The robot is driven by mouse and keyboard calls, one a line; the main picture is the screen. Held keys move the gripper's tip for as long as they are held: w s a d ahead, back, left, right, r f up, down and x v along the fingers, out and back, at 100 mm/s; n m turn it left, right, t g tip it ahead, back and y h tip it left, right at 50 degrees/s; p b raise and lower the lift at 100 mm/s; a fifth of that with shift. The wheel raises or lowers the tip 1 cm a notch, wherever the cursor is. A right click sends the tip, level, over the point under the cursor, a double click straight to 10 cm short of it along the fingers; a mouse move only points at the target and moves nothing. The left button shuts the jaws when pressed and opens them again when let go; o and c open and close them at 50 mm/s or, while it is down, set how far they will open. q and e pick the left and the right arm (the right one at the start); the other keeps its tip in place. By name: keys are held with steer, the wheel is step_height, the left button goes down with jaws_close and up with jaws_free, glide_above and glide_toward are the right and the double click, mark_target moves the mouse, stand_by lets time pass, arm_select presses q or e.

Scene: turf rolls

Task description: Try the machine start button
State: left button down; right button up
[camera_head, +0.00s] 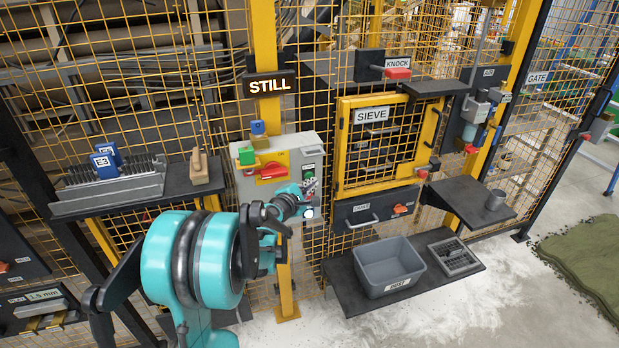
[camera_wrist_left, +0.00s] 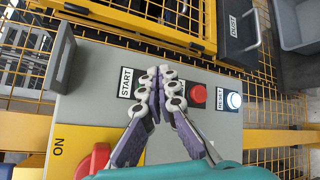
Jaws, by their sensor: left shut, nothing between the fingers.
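The grey control box (camera_head: 305,150) is on the yellow post of the fence. In the left wrist view its face (camera_wrist_left: 90,100) carries a START label (camera_wrist_left: 126,83), a red button (camera_wrist_left: 198,95) and a lit white button (camera_wrist_left: 234,100) beside a RESET label. My left gripper (camera_head: 309,187) is at the right part of the box. Its fingertips, also in the left wrist view (camera_wrist_left: 160,78), are shut together with nothing between them, just right of the START label. The start button is hidden behind the fingers; I cannot tell whether they touch it. My right gripper is out of view.
A red rotary switch (camera_wrist_left: 95,160) on a yellow plate is on the same box. A lit STILL sign (camera_head: 270,86) hangs above. The SIEVE door (camera_head: 380,145) is to the right, with a grey DUST bin (camera_head: 390,268) below. A shelf (camera_head: 130,190) is at the left.

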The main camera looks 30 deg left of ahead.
arm_select(q)
steer(key=shift+w+a, duration=0.25)
steer(key=shift+a, duration=0.1)
steer(key=shift+w+a, duration=0.3)
stand_by(0.9)
stand_by(0.4)
steer(key=shift+s+d, duration=0.55)
steer(key=shift+d, duration=0.1)
steer(key=shift+s+d, duration=1.65)
steer(key=shift+d, duration=0.25)
